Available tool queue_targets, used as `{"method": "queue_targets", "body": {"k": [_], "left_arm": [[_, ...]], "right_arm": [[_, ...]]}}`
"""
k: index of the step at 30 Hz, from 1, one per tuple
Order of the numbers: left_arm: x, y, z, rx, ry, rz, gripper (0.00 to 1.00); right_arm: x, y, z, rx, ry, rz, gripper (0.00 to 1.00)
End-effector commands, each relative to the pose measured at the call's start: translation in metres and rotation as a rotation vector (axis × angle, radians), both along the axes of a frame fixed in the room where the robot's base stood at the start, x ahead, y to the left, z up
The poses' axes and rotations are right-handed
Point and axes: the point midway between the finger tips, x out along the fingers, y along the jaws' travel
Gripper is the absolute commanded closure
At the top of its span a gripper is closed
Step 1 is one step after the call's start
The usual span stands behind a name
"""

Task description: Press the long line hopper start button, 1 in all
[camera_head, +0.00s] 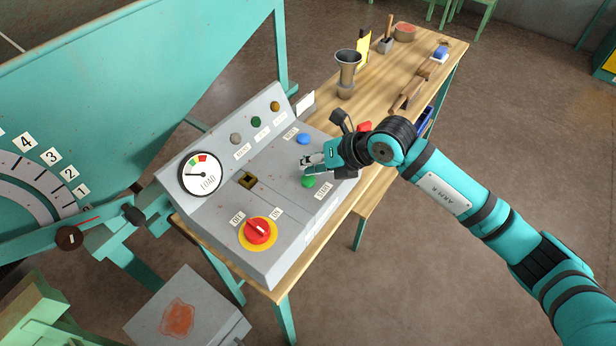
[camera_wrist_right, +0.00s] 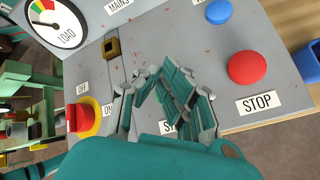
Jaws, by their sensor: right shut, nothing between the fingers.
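A grey control console (camera_head: 225,218) sits on the wooden table. Its green start button (camera_head: 309,182), with a START label beside it, shows in the head view. My right gripper (camera_head: 307,164) is shut and empty, with its fingertips close to the green button's far side; whether they touch the panel I cannot tell. A blue button (camera_head: 303,139) lies farther back. A red stop button (camera_wrist_right: 248,67) is at the right; my gripper partly covers it in the head view. My left gripper is not in view.
A red rotary switch (camera_head: 258,231) on a yellow plate and a load gauge (camera_head: 200,174) are on the console. Small lamps line its sloped back. A metal funnel (camera_head: 347,68) and tools stand farther along the table (camera_head: 330,112).

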Motion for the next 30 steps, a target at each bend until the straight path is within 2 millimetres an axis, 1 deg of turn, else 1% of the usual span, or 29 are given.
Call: {"method": "queue_targets", "body": {"k": [4, 11, 30], "left_arm": [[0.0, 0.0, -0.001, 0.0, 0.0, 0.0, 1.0], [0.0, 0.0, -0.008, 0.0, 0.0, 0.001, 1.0], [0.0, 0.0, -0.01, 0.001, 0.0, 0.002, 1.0]], "right_arm": [[0.0, 0.0, -0.001, 0.0, 0.0, 0.0, 1.0], [0.0, 0.0, -0.009, 0.0, 0.0, 0.0, 1.0], [0.0, 0.0, -0.012, 0.0, 0.0, 0.0, 1.0]]}}
